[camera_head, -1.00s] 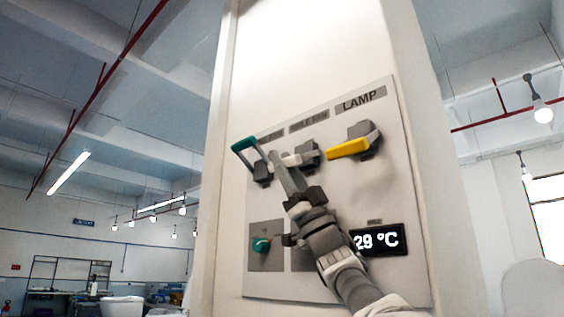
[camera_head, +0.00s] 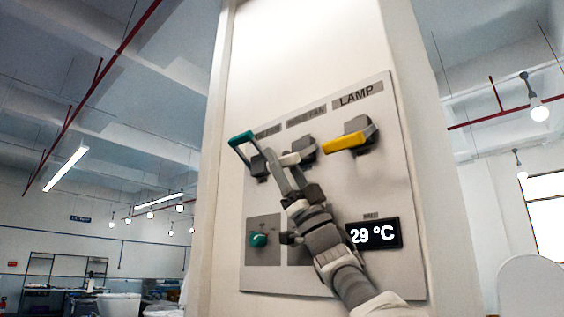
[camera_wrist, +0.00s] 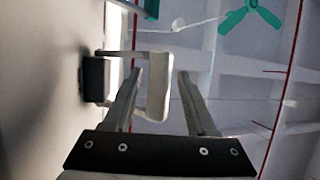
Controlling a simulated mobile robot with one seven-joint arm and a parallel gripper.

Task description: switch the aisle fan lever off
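The aisle fan lever is the middle one in the panel's top row, with a white handle (camera_head: 297,157) on a dark mount, under a partly readable "AISLE FAN" label (camera_head: 306,115). My gripper (camera_head: 283,162) is open, its fingertips close to the handle from below. The dark mount (camera_wrist: 96,79) is at the left. I cannot tell whether a finger touches the handle.
A green-handled lever (camera_head: 242,138) stands close on the left, and a yellow-handled lamp lever (camera_head: 346,144) on the right. Below are a green knob (camera_head: 258,240) and a 29 °C display (camera_head: 374,234). The panel (camera_head: 390,180) is on a white column.

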